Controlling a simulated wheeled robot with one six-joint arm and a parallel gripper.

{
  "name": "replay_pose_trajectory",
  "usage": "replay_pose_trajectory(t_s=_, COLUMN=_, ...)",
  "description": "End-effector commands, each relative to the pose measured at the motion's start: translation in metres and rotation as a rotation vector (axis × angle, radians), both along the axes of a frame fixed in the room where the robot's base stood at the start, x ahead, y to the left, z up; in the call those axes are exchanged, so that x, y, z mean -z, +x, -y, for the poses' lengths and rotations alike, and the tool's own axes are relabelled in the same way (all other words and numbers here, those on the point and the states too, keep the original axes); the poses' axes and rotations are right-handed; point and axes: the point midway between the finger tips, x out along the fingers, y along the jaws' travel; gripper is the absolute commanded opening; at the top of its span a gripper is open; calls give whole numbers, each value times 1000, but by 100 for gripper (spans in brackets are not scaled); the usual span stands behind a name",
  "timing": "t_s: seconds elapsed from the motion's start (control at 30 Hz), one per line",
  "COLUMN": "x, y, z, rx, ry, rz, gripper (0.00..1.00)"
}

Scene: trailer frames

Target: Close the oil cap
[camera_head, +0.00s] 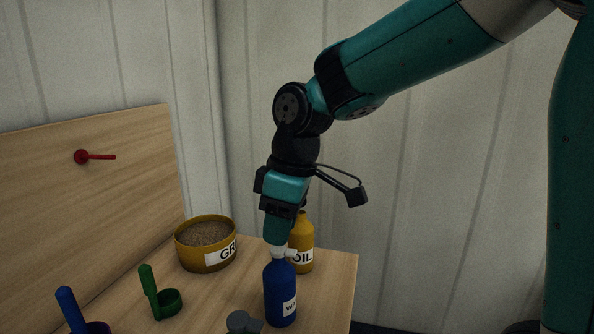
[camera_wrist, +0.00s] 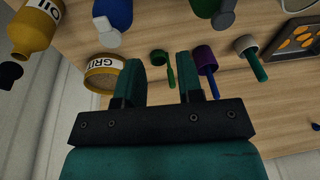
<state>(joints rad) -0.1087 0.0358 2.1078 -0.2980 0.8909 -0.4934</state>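The yellow oil bottle (camera_head: 305,230) stands upright on the wooden table, behind and right of the blue bottle (camera_head: 279,300). It also shows at the top left of the wrist view (camera_wrist: 28,42). A small dark piece (camera_wrist: 10,76) lies just beyond its neck there; I cannot tell whether it is the oil cap. In the head view my wrist hides part of the oil bottle's top. My gripper (camera_wrist: 158,62) is open with nothing between its fingers. In the head view it points down, its tip over or in front of the blue bottle's pale cap (camera_head: 279,252).
A tub of grit (camera_head: 196,262) stands at the back left. A grey cap (camera_head: 241,322) shows at the front. A red lever (camera_head: 83,157) is on the wooden backboard. The table's right edge is near the bottles.

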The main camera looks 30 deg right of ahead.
Motion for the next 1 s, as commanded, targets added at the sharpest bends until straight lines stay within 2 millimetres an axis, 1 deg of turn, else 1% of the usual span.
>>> replay_pose_trajectory(t_s=0.03, x=-24, y=20, z=9, rx=-16, ry=-19, rz=5, gripper=34)
replay_pose_trajectory(t_s=0.07, x=-33, y=32, z=15, rx=-30, ry=-32, rz=9, gripper=34)
replay_pose_trajectory(t_s=0.17, x=-65, y=77, z=40, rx=-92, ry=-82, rz=17, gripper=34)
replay_pose_trajectory(t_s=0.2, x=-78, y=97, z=52, rx=-120, ry=-104, rz=18, gripper=34)
replay_pose_trajectory(t_s=0.3, x=-104, y=141, z=86, rx=-189, ry=-152, rz=14, gripper=34)
replay_pose_trajectory(t_s=0.4, x=-119, y=172, z=115, rx=-247, ry=-185, rz=4, gripper=34)
replay_pose_trajectory(t_s=0.43, x=-121, y=179, z=123, rx=-260, ry=-192, rz=1, gripper=34)
replay_pose_trajectory(t_s=0.5, x=-125, y=192, z=137, rx=-289, ry=-204, rz=-4, gripper=34)
replay_pose_trajectory(t_s=0.6, x=-127, y=201, z=149, rx=-314, ry=-213, rz=-8, gripper=34)
replay_pose_trajectory(t_s=0.73, x=-121, y=205, z=154, rx=-326, ry=-217, rz=-12, gripper=34)
replay_pose_trajectory(t_s=0.87, x=-104, y=205, z=153, rx=-328, ry=-216, rz=-14, gripper=34)
replay_pose_trajectory(t_s=1.0, x=-75, y=205, z=153, rx=-328, ry=-216, rz=-16, gripper=34)
